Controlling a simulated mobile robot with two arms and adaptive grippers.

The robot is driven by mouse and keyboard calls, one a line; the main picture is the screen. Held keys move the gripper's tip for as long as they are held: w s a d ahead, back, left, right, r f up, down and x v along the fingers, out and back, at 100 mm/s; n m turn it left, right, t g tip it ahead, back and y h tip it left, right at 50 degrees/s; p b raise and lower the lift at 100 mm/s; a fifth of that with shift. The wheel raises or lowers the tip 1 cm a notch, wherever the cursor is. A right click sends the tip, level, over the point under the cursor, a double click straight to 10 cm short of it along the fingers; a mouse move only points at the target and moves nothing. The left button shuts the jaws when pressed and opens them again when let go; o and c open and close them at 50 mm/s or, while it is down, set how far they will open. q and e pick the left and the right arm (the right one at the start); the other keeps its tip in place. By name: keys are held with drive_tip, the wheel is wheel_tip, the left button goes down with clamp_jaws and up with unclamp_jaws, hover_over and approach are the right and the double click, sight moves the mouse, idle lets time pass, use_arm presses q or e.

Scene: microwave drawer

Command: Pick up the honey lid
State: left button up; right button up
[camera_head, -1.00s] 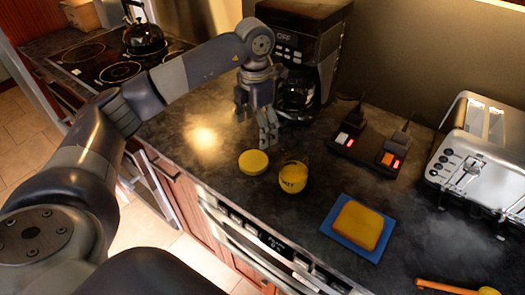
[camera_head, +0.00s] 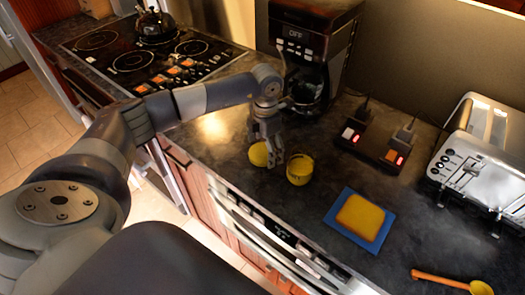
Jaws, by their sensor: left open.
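The honey lid (camera_head: 258,155) is a flat yellow disc on the dark counter, partly covered by my left gripper. My left gripper (camera_head: 269,161) is open and points down right over the lid, its fingers at the lid's right side. I cannot tell whether they touch it. The yellow honey jar (camera_head: 299,170) stands just to the right of the gripper, upright and close to the fingers. My right gripper is not in view.
A black coffee maker (camera_head: 311,50) stands behind the gripper. A slice of bread (camera_head: 360,217) lies on a blue board (camera_head: 337,226) to the right. A power strip (camera_head: 371,146), a toaster (camera_head: 472,150) and an orange-handled spoon (camera_head: 440,279) are farther right. A stove (camera_head: 150,58) is at the left.

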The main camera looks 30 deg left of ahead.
sight(265, 151)
use_arm(q)
drive_tip(key=c, duration=0.8)
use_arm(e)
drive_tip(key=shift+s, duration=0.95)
use_arm(q)
drive_tip(key=shift+r, duration=0.1)
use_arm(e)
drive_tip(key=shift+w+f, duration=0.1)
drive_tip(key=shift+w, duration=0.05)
use_arm(q)
drive_tip(key=shift+r, duration=0.3)
wheel_tip(265, 151, up, 9)
drive_tip(key=b, duration=0.3)
drive_tip(key=shift+r, duration=0.15)
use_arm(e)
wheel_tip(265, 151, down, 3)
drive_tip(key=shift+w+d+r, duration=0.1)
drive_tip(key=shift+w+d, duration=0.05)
